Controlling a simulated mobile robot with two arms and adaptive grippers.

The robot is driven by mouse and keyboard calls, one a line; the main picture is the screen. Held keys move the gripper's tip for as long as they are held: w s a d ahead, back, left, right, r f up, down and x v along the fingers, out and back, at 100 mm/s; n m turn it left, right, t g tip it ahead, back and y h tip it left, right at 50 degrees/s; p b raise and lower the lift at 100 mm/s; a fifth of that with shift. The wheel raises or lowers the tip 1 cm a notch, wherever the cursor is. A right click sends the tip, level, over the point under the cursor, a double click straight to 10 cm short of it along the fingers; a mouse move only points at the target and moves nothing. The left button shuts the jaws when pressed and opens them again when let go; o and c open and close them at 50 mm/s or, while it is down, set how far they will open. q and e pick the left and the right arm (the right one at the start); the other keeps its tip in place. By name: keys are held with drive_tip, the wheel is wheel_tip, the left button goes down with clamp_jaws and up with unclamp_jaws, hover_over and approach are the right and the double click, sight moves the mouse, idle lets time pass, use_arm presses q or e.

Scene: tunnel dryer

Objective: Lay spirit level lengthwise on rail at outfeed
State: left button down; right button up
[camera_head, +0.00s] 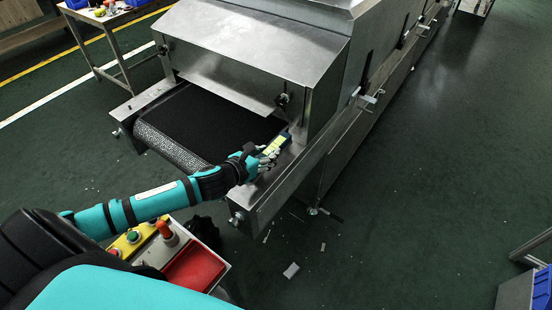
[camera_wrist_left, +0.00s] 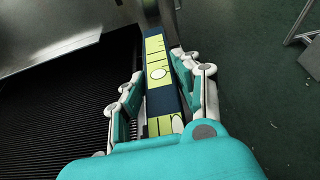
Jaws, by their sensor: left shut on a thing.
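The spirit level, a dark blue bar with yellow-green patches, shows in the head view (camera_head: 276,143) and in the left wrist view (camera_wrist_left: 157,72). My left gripper (camera_head: 266,162) is shut on it, with fingers on both sides of the bar in the wrist view (camera_wrist_left: 157,98). The level points along the metal side rail (camera_head: 266,193) at the right of the dryer's outfeed belt (camera_head: 205,125). It is over or on the rail; I cannot tell whether it touches. My fingers hide part of the level. My right gripper is not in view.
The dryer's metal hood (camera_head: 245,45) stands just behind the level, with a knob (camera_head: 283,100) on its front. A control box with a red tray (camera_head: 194,268) is below my left arm. The floor at right is mostly open, with small scraps.

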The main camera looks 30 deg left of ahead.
use_arm(q)
drive_tip(key=shift+w+d, duration=0.75)
drive_tip(key=shift+d, duration=0.25)
drive_tip(key=shift+w+d+f, duration=0.1)
drive_tip(key=shift+d+f, duration=0.05)
drive_tip(key=shift+f, duration=1.65)
drive_tip(key=shift+f, duration=0.1)
drive_tip(key=c, duration=0.9)
unclamp_jaws()
drive_tip(key=shift+f, duration=0.1)
drive_tip(key=shift+c, duration=0.2)
drive_tip(key=v, duration=1.2)
